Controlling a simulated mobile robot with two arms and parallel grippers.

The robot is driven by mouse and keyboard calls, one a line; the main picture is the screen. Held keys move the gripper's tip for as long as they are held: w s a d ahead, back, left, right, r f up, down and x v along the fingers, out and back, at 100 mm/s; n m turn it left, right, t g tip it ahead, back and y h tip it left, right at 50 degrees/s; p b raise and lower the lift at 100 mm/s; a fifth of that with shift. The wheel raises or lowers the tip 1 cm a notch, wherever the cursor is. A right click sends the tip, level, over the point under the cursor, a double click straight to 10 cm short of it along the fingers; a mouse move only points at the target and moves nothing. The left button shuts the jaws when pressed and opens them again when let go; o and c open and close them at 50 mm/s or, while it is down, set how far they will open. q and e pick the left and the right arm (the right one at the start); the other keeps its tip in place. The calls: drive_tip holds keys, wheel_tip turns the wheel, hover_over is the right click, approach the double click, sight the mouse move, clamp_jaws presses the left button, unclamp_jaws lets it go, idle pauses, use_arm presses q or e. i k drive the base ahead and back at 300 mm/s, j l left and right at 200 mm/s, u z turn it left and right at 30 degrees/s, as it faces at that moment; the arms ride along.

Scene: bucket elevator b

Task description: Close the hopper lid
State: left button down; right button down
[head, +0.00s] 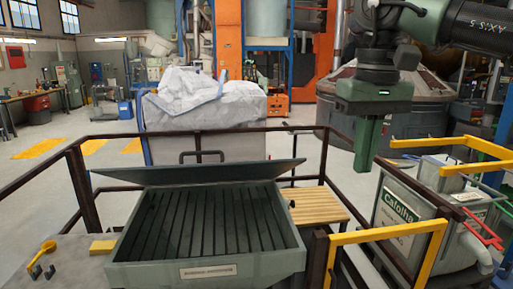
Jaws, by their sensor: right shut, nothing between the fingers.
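The hopper (220,265) is a grey-green box with a slatted grate inside, in the lower middle of the head view. Its lid (190,174) is hinged along the back edge and stands open, tilted up behind the grate. A dark handle (202,154) shows above the lid's upper edge. My right gripper (366,165) hangs at the upper right, pointing down, with its green fingers shut and empty. It is apart from the lid, to the right of it. My left gripper is not in the view.
Brown railings (85,190) surround the hopper, with a yellow rail (390,233) at the right. A wooden pallet (317,203) lies right of the hopper. A grey bin (415,215) stands further right. A white bulk bag (200,105) stands behind.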

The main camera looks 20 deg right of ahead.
sight(181, 173)
drive_tip(key=i, duration=1.5)
